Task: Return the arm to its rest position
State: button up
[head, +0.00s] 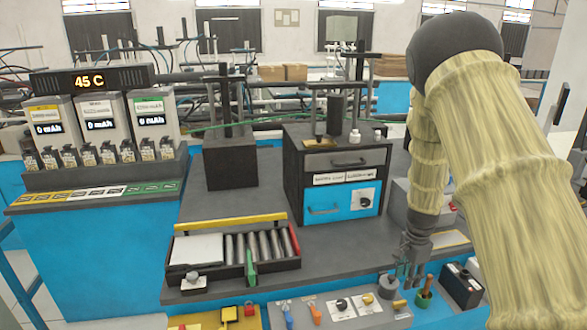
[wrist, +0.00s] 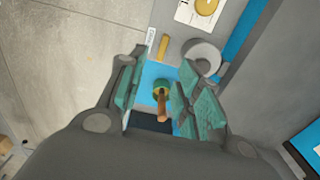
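My gripper (head: 406,272) hangs low over the front right part of the bench, at the end of my arm in its pale ribbed sleeve. In the wrist view my gripper (wrist: 160,98) has its two teal-padded fingers spread apart. Nothing is gripped between them.
A black tray (head: 200,285) with several cylinders lies left of centre. A two-drawer cabinet (head: 340,165) stands behind it. A control strip (head: 290,312) with knobs and levers runs along the front. A dark box (head: 462,288) stands right of the cup. Capacity displays (head: 98,110) stand at left.

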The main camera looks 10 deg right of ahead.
jog(key=s+a+f+n+h, duration=0.1)
jog(key=s+a+f+n, duration=0.25)
jog(key=s+f, duration=0.6)
jog(key=s+a+f+n+h, duration=0.1)
jog(key=s+a+f+n, duration=0.25)
jog(key=s+f, duration=0.55)
jog(key=s+a+f+n, duration=0.2)
jog(key=s+a+n, duration=0.1)
jog(key=s, duration=0.4)
jog(key=s+a+f+n+y, duration=0.1)
jog(key=s+a+f+n, duration=0.1)
jog(key=s+a, duration=0.4)
jog(key=s+a+f+n+y, duration=0.1)
jog(key=s+a+n, duration=0.3)
jog(key=s, duration=0.4)
jog(key=shift+s+a+f+n, duration=0.15)
jog(key=shift+f+n, duration=0.15)
jog(key=shift+f, duration=0.55)
jog(key=shift+o, duration=0.2)
